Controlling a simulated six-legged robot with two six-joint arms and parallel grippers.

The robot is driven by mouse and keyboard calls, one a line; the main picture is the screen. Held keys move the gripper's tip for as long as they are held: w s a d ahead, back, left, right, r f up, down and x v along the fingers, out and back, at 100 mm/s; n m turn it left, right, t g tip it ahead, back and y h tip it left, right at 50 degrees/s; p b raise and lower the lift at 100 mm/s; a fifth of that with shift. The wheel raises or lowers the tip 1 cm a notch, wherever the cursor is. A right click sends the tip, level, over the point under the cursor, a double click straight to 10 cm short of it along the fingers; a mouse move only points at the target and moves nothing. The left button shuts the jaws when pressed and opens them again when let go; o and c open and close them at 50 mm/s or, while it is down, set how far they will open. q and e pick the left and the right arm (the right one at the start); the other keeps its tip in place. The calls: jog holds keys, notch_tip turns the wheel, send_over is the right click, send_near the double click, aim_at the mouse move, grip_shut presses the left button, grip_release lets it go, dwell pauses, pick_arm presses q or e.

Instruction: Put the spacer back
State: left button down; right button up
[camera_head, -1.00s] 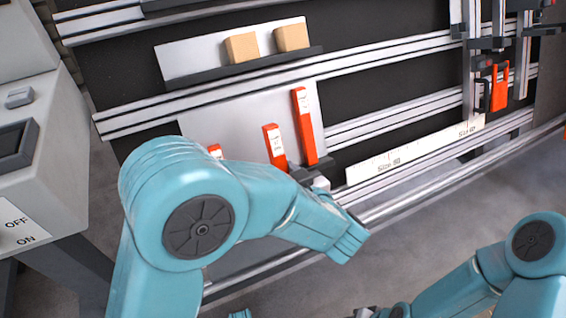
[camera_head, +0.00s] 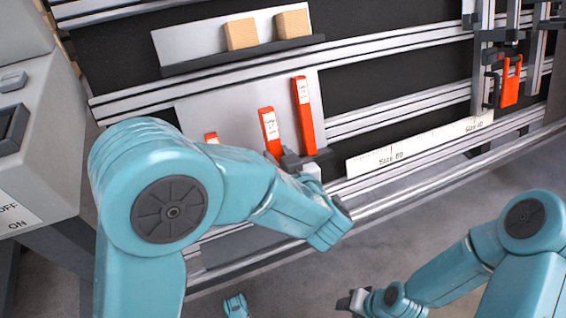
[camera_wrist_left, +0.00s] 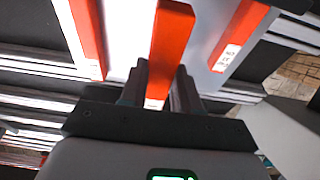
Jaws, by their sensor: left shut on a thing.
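Three red spacers with white labels stand in a row against a pale panel: a short one (camera_head: 211,138) at left, mostly hidden by my left arm, a middle one (camera_head: 269,132), and a tall one (camera_head: 305,115) at right. My left gripper (camera_head: 290,160) is shut on the middle spacer near its lower end. In the left wrist view, the held red spacer (camera_wrist_left: 170,45) stands between the dark fingers (camera_wrist_left: 163,88), with a red spacer on either side, apart from it. The lower end of the held spacer is hidden in the head view. My right gripper (camera_head: 353,300) is low, away from the rack.
Two wooden blocks (camera_head: 260,32) sit on the upper shelf (camera_head: 245,55). A white size strip (camera_head: 420,147) runs along the lower rail. A red clip-like part (camera_head: 511,82) hangs at right. A grey control box (camera_head: 35,120) stands at left, close to my left arm.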

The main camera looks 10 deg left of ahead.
aim_at(262, 141)
pick_arm(q)
jog(key=shift+w+a+f+b, duration=0.4)
jog(key=shift+w+f+b, duration=0.05)
jog(key=shift+w+f, duration=0.15)
jog(key=shift+w+a, duration=0.2)
jog(key=shift+w, duration=0.1)
jog(key=shift+f+x, duration=0.2)
jog(key=shift+x, duration=0.8)
jog(key=shift+f+x, duration=0.2)
jog(key=shift+x, duration=0.85)
jog(key=shift+f+x, duration=0.2)
jog(key=shift+x, duration=0.8)
jog(key=shift+w+f, duration=0.1)
jog(key=shift+f, duration=0.05)
jog(key=shift+f, duration=0.3)
jog(key=c, duration=0.7)
grip_release()
jog(key=shift+c, duration=0.2)
jog(key=shift+d, duration=0.1)
